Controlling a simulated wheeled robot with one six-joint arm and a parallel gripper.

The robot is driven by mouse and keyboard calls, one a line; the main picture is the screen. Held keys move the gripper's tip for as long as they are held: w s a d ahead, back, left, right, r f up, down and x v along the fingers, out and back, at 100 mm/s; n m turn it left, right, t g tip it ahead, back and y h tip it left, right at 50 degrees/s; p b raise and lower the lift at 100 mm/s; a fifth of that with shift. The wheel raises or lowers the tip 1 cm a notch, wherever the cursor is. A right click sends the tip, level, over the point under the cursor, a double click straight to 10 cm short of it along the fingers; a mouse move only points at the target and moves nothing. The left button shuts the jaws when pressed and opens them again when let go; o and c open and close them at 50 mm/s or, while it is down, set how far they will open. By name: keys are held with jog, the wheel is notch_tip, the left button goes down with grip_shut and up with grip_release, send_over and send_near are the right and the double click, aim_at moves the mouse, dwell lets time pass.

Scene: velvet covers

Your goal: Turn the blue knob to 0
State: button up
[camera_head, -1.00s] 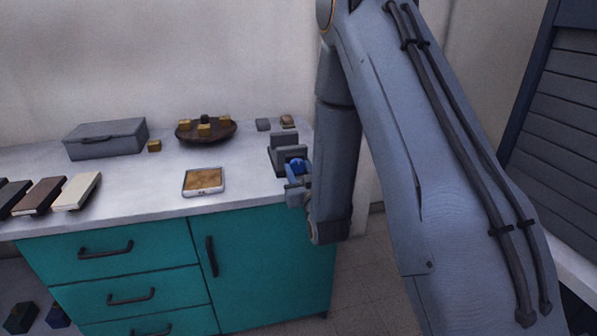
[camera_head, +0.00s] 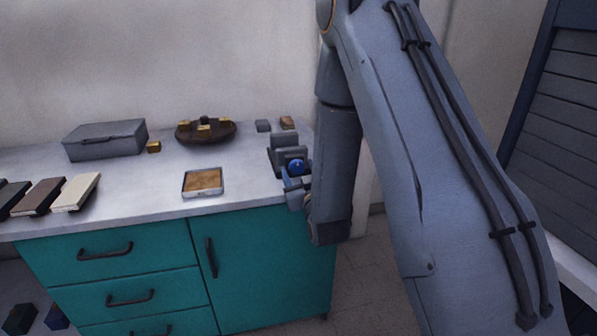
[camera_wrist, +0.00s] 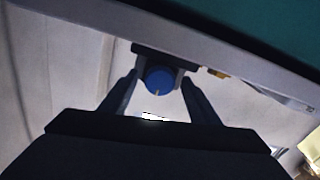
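The blue knob (camera_head: 297,167) is on the front of a dark grey box (camera_head: 284,143) at the counter's right end. In the wrist view the knob (camera_wrist: 158,78) is round, with a small pale mark at its lower edge. A dial scale cannot be read. My gripper (camera_head: 291,181) is just in front of and below the knob in the head view. In the wrist view its two fingers (camera_wrist: 160,84) stand apart, one on each side of the knob, with small gaps showing. I cannot tell whether the fingertips reach past its face.
Behind are a dark round tray (camera_head: 221,137) with small yellow blocks, a grey case (camera_head: 106,141) and small blocks. Books (camera_head: 77,192) lie at the left. The counter's front edge (camera_head: 150,220) is close to my gripper.

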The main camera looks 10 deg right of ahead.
jog(key=shift+s, duration=0.1)
jog(key=s, duration=0.7)
jog(key=shift+s+b, duration=0.3)
jog(key=shift+b, duration=0.15)
jog(key=s+r+m+g+p, duration=0.2)
jog(key=s+g+p, duration=0.3)
jog(key=s+g, duration=1.3)
jog(key=s+r, duration=0.1)
jog(key=s, duration=0.8)
jog(key=shift+a, duration=0.15)
